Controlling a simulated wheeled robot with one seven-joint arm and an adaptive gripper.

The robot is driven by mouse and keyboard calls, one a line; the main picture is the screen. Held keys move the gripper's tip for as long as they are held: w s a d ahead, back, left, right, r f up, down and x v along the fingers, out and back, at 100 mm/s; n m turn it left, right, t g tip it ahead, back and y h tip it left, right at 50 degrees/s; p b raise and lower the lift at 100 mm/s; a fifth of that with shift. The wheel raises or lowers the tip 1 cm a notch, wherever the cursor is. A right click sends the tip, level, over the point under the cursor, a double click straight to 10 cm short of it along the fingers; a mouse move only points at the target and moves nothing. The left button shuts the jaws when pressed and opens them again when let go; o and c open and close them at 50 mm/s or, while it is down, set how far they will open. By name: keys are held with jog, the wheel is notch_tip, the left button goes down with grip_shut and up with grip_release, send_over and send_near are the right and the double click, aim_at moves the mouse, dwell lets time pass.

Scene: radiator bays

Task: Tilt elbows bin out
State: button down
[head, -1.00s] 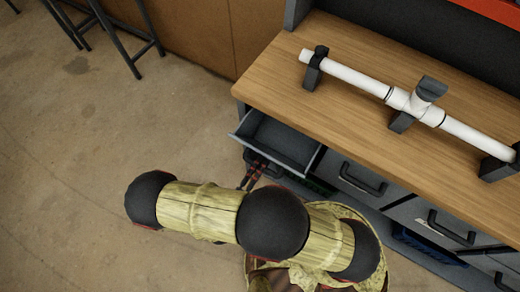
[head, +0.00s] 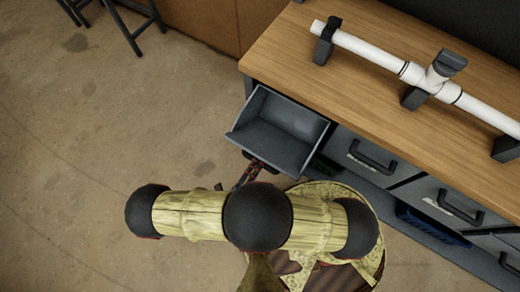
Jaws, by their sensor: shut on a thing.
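A grey tilt-out bin (head: 275,135) at the left end of the bench front leans outward, with its open top and empty-looking inside in view. I cannot read any label on it. My gripper (head: 255,166) is at the bin's front lower edge, partly hidden by the bin and my arm. It is shut on what seems to be the bin's handle, of which only a small dark part shows.
The wooden bench top (head: 310,80) carries a white pipe (head: 370,50) with a tee on dark supports. Other grey bins (head: 360,160) with dark handles sit shut to the right. A blue crate (head: 430,225) is below. Open floor lies to the left.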

aim_at(259, 156)
jog(key=shift+a+f, duration=0.15)
jog(key=shift+f, duration=0.1)
jog(key=c, duration=2)
grip_release()
jog(key=shift+s+a, duration=0.1)
jog(key=shift+s, duration=0.05)
jog(key=shift+c, duration=0.2)
jog(key=o, duration=0.3)
jog(key=shift+r, duration=0.15)
notch_tip(259, 156, up, 9)
jog(key=shift+r, duration=0.45)
jog(key=shift+c, duration=0.5)
